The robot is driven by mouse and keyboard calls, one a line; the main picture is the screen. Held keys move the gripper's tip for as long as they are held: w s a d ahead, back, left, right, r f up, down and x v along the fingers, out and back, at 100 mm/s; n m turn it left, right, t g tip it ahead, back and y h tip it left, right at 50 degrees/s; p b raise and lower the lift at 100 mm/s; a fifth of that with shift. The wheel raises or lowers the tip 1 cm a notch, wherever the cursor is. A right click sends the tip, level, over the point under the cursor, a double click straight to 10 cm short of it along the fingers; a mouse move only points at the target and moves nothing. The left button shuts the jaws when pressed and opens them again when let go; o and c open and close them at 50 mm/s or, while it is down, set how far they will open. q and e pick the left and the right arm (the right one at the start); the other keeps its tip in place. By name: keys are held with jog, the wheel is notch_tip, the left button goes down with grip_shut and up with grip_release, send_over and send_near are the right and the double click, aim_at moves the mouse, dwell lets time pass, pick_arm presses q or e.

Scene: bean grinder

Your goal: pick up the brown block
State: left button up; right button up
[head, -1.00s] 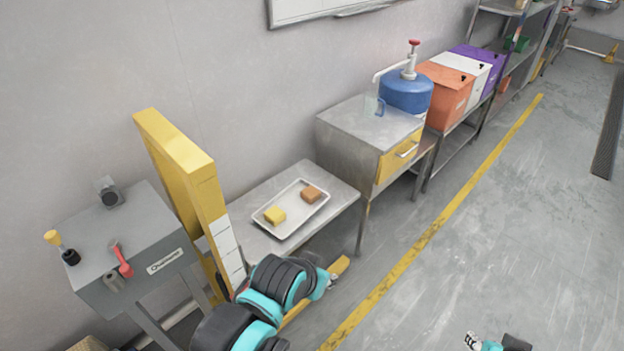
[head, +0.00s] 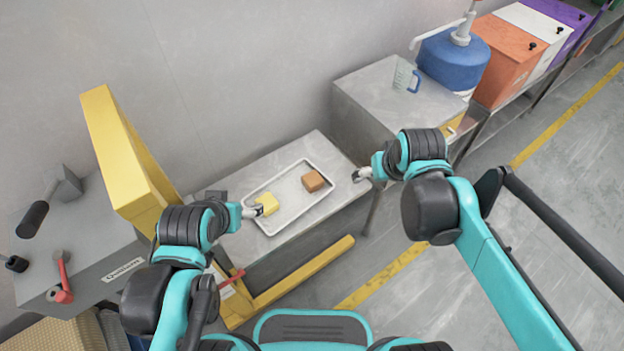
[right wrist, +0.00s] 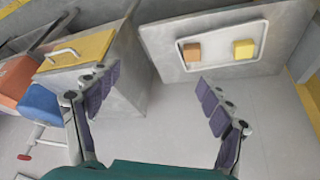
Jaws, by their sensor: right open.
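The brown block (head: 312,181) lies in the right part of a white tray (head: 290,213) on a low grey table. It also shows in the right wrist view (right wrist: 193,52), beyond my open fingers. A yellow block (head: 266,203) lies in the left part of the tray. My right gripper (head: 357,175) is open and empty to the right of the tray, apart from the brown block; it also shows in the right wrist view (right wrist: 155,98). My left gripper (head: 258,210) is at the tray's left side, close to the yellow block; its jaw state is too small to make out.
A grey cabinet (head: 360,105) with a clear jug (head: 403,76) and a blue container (head: 452,60) stands at the back right. A yellow upright frame (head: 118,150) and a grey machine (head: 75,240) stand at the left. A wall is behind the table.

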jog(key=w+a+n+g+p, duration=0.1)
jog(key=w+a, duration=0.3)
jog(key=w, duration=0.3)
jog(key=n+g+p, duration=0.4)
send_over(313, 178)
jog(key=f, duration=2.1)
jog(key=shift+s, duration=0.3)
notch_tip(313, 178, down, 3)
jog(key=shift+a+f+b, duration=0.1)
jog(key=shift+a+b, duration=0.05)
jog(key=shift+b, duration=0.55)
jog(key=f+b, duration=0.2)
jog(key=f, duration=0.3)
jog(key=shift+w+f+b, duration=0.25)
jog(key=shift+b, duration=0.15)
jog(key=shift+r, duration=0.1)
jog(key=c, duration=1.4)
